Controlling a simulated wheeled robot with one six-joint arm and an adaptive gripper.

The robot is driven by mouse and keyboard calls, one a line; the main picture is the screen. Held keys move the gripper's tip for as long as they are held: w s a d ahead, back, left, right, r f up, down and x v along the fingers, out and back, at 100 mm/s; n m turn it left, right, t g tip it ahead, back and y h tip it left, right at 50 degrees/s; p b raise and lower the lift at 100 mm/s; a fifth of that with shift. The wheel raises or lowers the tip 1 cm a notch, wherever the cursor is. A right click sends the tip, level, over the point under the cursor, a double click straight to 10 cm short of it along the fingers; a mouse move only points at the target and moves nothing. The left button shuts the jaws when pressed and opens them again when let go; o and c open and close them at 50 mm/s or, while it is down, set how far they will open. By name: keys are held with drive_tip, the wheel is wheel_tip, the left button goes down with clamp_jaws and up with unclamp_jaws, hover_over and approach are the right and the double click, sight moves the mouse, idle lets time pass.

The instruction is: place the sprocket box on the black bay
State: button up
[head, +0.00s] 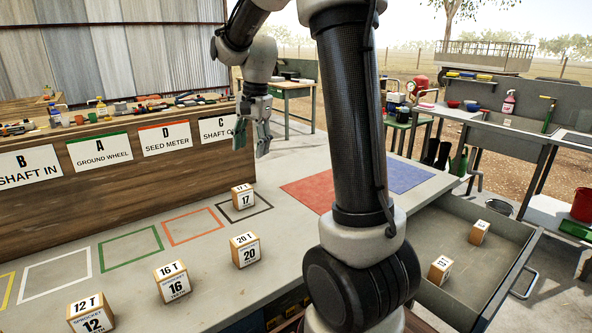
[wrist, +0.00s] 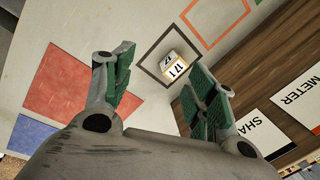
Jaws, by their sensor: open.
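A small tan sprocket box with white labels reading 17 T (head: 243,197) stands upright inside the black-outlined bay (head: 252,215) on the grey bench top. In the wrist view the box (wrist: 173,66) lies within the dark outline (wrist: 157,49), apart from its lines as far as I can tell. My gripper (head: 252,143) is open and empty above the box, fingers pointing down. In the wrist view its green-padded fingers (wrist: 160,85) are spread wide, with the box beyond and between them. Other sprocket boxes, 20 T (head: 245,251), 16 T (head: 173,284) and 12 T (head: 91,317), stand nearer the bench front.
Orange (head: 194,227), green (head: 131,249), white and yellow bays line the bench beside a wooden panel with lettered signs (head: 166,138). Red (head: 309,191) and blue (head: 408,176) squares lie right. An open drawer (head: 465,284) holds two boxes. The outlined bays left of black look empty.

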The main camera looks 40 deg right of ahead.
drive_tip(key=s+a+r+n+t, duration=0.1)
drive_tip(key=s+n, duration=0.5)
drive_tip(key=s, duration=0.7)
drive_tip(key=s+r+n+t+h, duration=0.1)
drive_tip(key=s+n, duration=0.5)
drive_tip(key=s, duration=0.7)
drive_tip(key=shift+s+a+r+n+t, duration=0.2)
drive_tip(key=shift+a+r+n+t, duration=0.15)
drive_tip(key=shift+t, duration=0.15)
